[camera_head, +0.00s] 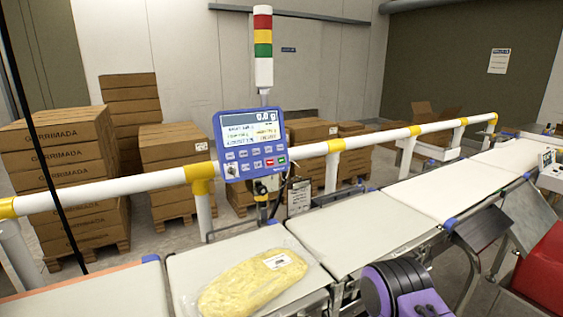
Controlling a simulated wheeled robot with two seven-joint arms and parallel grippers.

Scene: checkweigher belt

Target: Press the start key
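The blue control panel (252,146) stands on a post behind the belt, a little left of the picture's middle. Its screen (251,128) is lit and reads 0.0 at the top. Below the screen are rows of small keys, among them a red key (269,162) and a green key (282,160). The key labels are too small to read, so I cannot tell by its label which is the start key.
A clear bag of yellow food (252,283) lies on the near belt section (186,270). A white and yellow guard rail (122,185) runs behind the belt, passing the panel. A red-yellow-green signal tower (263,47) rises above it. Stacked cartons (62,150) stand behind the rail.

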